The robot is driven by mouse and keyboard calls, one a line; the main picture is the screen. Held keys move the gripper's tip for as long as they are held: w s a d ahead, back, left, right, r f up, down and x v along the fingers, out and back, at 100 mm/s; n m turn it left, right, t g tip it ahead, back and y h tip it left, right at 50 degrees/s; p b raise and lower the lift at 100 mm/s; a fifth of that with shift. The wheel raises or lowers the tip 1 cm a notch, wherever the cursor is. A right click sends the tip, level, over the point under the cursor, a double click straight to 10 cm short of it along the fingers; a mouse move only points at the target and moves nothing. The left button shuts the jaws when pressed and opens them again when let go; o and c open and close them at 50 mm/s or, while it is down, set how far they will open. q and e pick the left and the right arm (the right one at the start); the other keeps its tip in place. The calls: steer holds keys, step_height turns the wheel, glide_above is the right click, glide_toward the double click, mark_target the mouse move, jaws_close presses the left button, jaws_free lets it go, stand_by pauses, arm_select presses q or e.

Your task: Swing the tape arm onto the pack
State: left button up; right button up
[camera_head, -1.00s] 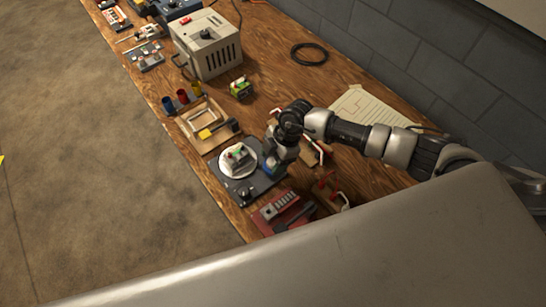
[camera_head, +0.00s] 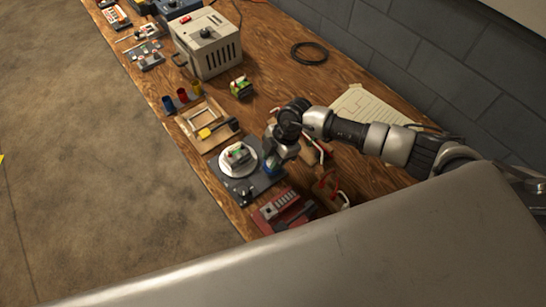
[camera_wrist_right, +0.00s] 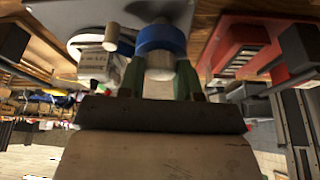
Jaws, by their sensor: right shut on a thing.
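The pack (camera_head: 239,156) is a small block with white, green and red parts on a round white disc (camera_head: 228,169). The disc sits on a dark grey base plate (camera_head: 262,184). A blue tape roll (camera_head: 268,169) on the tape arm stands just right of the disc, apart from the pack; it fills the top middle of the wrist view (camera_wrist_right: 160,40). My right gripper (camera_head: 274,162) is shut on the tape arm; in the wrist view its fingers (camera_wrist_right: 159,82) flank a pale round part below the roll. The arm's pivot is hidden. My left gripper is out of view.
A red block with slots (camera_head: 277,211) stands close in front of the base plate. A wooden tray (camera_head: 190,121) with a yellow-handled tool lies behind it. Red-handled tools (camera_head: 327,183) are at the right. A grey box (camera_head: 212,48) stands farther back. The wall bounds the right side.

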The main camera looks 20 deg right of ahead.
steer(key=n+g, duration=0.1)
steer(key=n, duration=0.1)
steer(key=n+h+b, duration=0.1)
steer(key=n, duration=0.2)
steer(key=shift+w+g, duration=0.1)
steer(key=shift+g, duration=0.3)
steer(key=n+b, duration=0.1)
steer(key=n, duration=0.2)
steer(key=n+g+h+b, duration=0.1)
steer(key=n+b, duration=0.1)
steer(key=shift+a+n+h, duration=0.1)
steer(key=shift+n+h, duration=0.2)
steer(key=shift+n, duration=0.4)
steer(key=o, duration=0.9)
steer(key=shift+r, duration=0.1)
steer(key=b+v, duration=0.1)
steer(key=v, duration=0.4)
steer(key=b+v, duration=0.1)
steer(key=v, duration=0.4)
steer(key=shift+w+r, duration=0.3)
steer(key=shift+w, duration=0.05)
